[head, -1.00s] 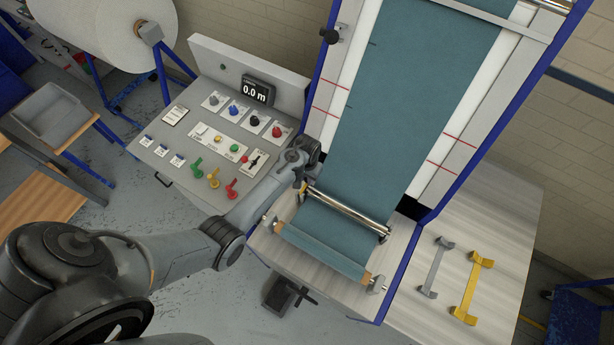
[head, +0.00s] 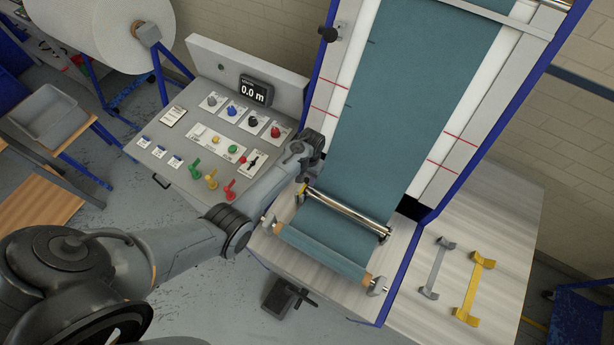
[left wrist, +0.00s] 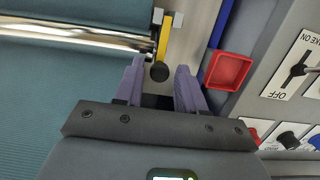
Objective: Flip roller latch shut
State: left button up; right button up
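The roller latch (left wrist: 164,40) is a yellow lever with a black ball knob (left wrist: 159,72), at the end of the shiny metal roller (left wrist: 75,35). In the head view the yellow latch (head: 302,193) shows small at the roller's left end, beside the teal fabric (head: 400,90). My left gripper (left wrist: 160,66) is open, with its two purple-grey fingers apart. The knob appears between the fingertips in the left wrist view; I cannot tell whether they touch it. In the head view my left gripper (head: 304,180) is small and partly hidden by its wrist. My right gripper is not in view.
The control panel (head: 195,125) with knobs and coloured levers lies left of the latch. A blue frame edge (head: 323,75) rises beside the fabric. Grey and yellow brackets (head: 473,290) lie on the right table.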

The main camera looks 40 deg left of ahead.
pick_arm(q)
jog(key=shift+o, duration=0.5)
notch_tip(320, 180, up, 11)
jog(key=w, duration=0.1)
jog(key=shift+w+a, duration=0.15)
jog(key=shift+w, duration=0.05)
jog(key=shift+s+f, duration=0.1)
jog(key=shift+f, duration=0.1)
